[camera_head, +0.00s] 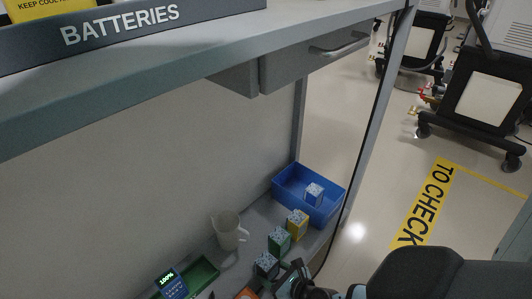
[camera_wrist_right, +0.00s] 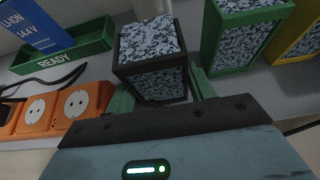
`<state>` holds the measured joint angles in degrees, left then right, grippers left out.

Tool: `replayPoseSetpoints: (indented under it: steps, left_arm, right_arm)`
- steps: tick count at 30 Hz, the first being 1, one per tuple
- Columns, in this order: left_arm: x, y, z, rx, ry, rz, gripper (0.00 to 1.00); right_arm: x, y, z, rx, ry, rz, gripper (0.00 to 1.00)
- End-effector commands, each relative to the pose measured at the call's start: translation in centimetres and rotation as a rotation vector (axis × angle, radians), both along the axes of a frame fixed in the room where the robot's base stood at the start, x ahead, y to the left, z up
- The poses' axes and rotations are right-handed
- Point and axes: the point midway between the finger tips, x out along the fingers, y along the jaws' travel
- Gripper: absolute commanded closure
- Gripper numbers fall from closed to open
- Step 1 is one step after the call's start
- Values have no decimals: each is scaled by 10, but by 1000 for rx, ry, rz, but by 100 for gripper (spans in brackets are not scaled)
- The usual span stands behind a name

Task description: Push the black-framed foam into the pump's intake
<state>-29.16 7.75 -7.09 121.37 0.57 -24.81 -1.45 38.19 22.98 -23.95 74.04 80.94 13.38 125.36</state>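The black-framed foam (camera_head: 266,265), a block with a speckled grey-white face, stands upright on the lower shelf; it fills the middle of the right wrist view (camera_wrist_right: 151,62). My right gripper (camera_head: 285,278) is at it. In the wrist view its two green-grey fingers (camera_wrist_right: 160,88) lie one on each side of the foam. A gap shows at the right finger, so the gripper looks open around it; contact at the left finger is unclear. My left gripper is not in view. I cannot make out the pump's intake in either view.
A green-framed foam (camera_head: 279,240) and a yellow-framed foam (camera_head: 297,223) stand close beside it. A blue bin (camera_head: 333,210) holds another foam (camera_head: 314,194). A jug (camera_head: 228,232), a green tray (camera_head: 205,272), a blue battery (camera_head: 172,285) and orange sockets (camera_wrist_right: 81,101) are nearby. The upper bench (camera_head: 215,45) overhangs.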

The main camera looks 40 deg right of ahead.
Motion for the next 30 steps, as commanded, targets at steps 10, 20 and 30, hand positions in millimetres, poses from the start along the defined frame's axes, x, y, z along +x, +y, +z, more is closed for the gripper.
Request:
replayPoseSetpoints:
  steps: [10,20,30]
  left_arm:
    - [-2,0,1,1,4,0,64]
    - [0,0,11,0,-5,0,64]
    - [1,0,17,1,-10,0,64]
  right_arm:
    - [0,0,1,0,0,0,75]
    - [-1,1,13,1,0,0,75]
    - [0,0,20,0,0,0,75]
